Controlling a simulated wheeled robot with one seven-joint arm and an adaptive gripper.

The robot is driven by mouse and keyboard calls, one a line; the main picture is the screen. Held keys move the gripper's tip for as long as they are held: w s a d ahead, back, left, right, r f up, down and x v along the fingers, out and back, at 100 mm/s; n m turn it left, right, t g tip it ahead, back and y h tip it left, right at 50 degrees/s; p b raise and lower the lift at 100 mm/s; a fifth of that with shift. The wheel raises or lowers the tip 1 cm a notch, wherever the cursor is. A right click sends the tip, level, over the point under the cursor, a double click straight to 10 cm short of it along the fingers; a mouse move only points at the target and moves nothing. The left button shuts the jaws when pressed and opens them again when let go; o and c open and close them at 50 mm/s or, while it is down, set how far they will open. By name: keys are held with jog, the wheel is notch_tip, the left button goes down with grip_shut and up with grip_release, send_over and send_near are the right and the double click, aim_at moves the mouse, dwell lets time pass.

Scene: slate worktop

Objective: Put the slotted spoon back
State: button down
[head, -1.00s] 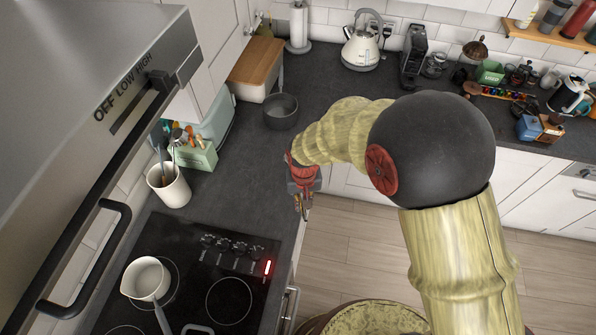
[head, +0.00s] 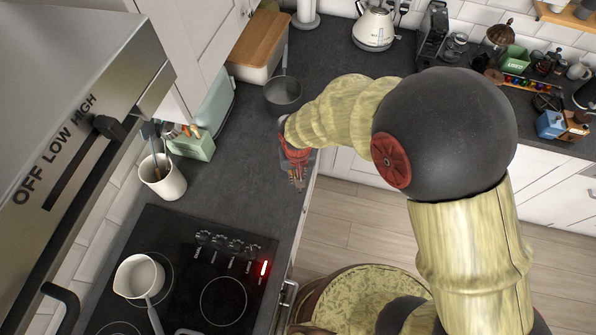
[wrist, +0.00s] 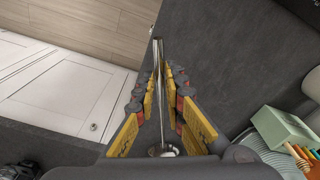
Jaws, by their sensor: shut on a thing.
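In the wrist view my gripper (wrist: 164,78) is shut on a thin, shiny metal shaft, which I take as the slotted spoon (wrist: 159,58). The shaft runs lengthwise between the yellow finger pads; its slotted end cannot be made out. A white utensil crock (head: 166,187) with several utensils in it stands on the worktop to the left, well apart from my gripper.
A black hob (head: 185,238) carries a white saucepan (head: 140,276). A grey pot (head: 283,97) stands behind my gripper. A pale green holder (head: 197,150) stands behind the crock, and also shows in the wrist view (wrist: 283,128). The steel hood (head: 75,100) overhangs the left. Worktop between crock and gripper is clear.

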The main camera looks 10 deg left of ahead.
jog(key=shift+s+f+b, duration=0.1)
jog(key=shift+f+b, duration=0.1)
jog(key=shift+b, duration=0.1)
jog(key=shift+f, duration=0.2)
notch_tip(320, 180, down, 6)
jog(key=b, duration=0.4)
jog(key=shift+b, duration=0.4)
jog(key=c, duration=1.8)
grip_release()
jog(key=shift+c, duration=0.2)
jog(key=shift+r+p, duration=2.55)
jog(key=shift+r, duration=1.45)
